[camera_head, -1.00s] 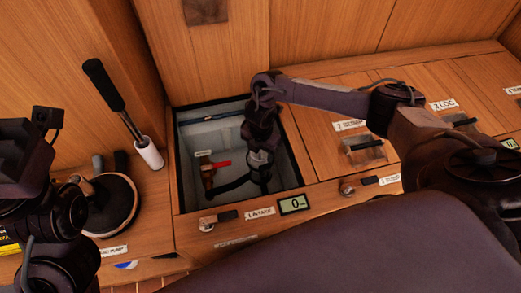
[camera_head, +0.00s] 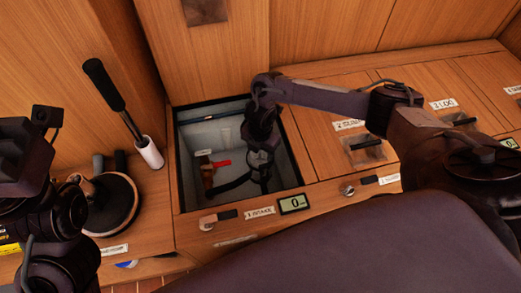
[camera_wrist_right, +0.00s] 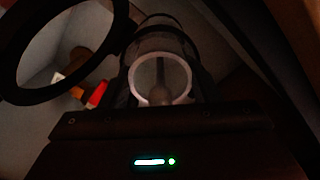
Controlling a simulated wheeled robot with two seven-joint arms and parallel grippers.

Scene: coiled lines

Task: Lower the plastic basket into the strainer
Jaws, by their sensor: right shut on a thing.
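My right gripper (camera_head: 262,180) reaches down into the open intake compartment (camera_head: 202,138). In the right wrist view it is shut on a pale-rimmed, see-through cup, which looks like the plastic basket (camera_wrist_right: 160,101). A grey rod-like shape shows inside its rim. Just beyond lies a dim round clear body, perhaps the strainer (camera_wrist_right: 160,38); I cannot tell whether the basket is inside or above it. A large dark ring (camera_wrist_right: 122,30) stands at the left of the gripper. My left arm shows at the left edge of the head view; its fingertips cannot be made out.
A red valve handle (camera_head: 222,163) on a brown fitting lies left of the gripper inside the compartment. The compartment walls are close around my forearm. A black-handled pump (camera_head: 105,205) stands on the left. Closed wooden hatches (camera_head: 325,150) lie on the right.

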